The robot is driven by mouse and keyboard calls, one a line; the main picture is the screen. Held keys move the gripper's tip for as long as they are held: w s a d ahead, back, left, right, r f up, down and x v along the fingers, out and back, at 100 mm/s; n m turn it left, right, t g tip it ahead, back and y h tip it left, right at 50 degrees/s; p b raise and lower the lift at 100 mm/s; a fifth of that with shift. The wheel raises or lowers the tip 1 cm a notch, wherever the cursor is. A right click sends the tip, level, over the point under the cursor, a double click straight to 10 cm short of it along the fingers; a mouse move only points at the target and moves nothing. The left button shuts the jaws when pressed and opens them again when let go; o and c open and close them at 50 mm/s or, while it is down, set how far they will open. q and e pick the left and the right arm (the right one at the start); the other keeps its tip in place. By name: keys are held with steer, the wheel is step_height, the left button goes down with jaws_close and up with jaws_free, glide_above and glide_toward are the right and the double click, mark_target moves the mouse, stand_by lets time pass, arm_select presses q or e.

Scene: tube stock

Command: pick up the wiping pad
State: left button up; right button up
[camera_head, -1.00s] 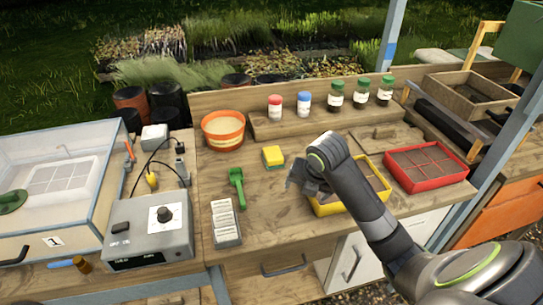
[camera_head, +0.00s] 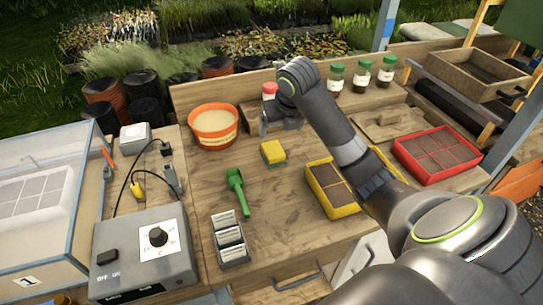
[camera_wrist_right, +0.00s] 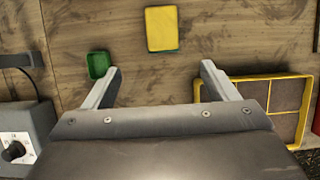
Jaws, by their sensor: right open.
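The wiping pad (camera_head: 273,152) is a small yellow block with a green underside. It lies flat on the wooden bench, between the orange-rimmed pot and the yellow tray. In the right wrist view the pad (camera_wrist_right: 161,29) lies beyond the fingertips, roughly centred between them. My right gripper (camera_head: 264,124) is above the bench behind the pad in the head view, apart from it. In the wrist view the right gripper's two fingers (camera_wrist_right: 160,71) are spread wide with nothing between them. My left gripper is not seen.
A green scoop (camera_head: 236,187) and a label box (camera_head: 229,240) lie in front of the pad. The yellow tray (camera_head: 316,190) is to its right, the orange pot (camera_head: 213,127) behind left. Bottles (camera_head: 361,73) stand on the back shelf. Bare wood surrounds the pad.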

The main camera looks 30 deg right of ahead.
steer(key=b+x, duration=0.3)
glide_above(273, 150)
steer(key=s+a, duration=0.1)
steer(key=s, duration=0.2)
step_height(273, 150, down, 6)
steer(key=shift+f, duration=0.1)
steer(key=shift+x, duration=0.75)
steer(key=shift+w+d+x, duration=0.15)
steer(key=shift+x, duration=0.95)
steer(key=shift+w+d+x, duration=0.15)
steer(key=shift+x, duration=0.95)
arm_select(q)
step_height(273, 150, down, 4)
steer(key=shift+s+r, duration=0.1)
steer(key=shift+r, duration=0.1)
arm_select(e)
steer(key=shift+r, duration=0.2)
steer(key=c, duration=1.1)
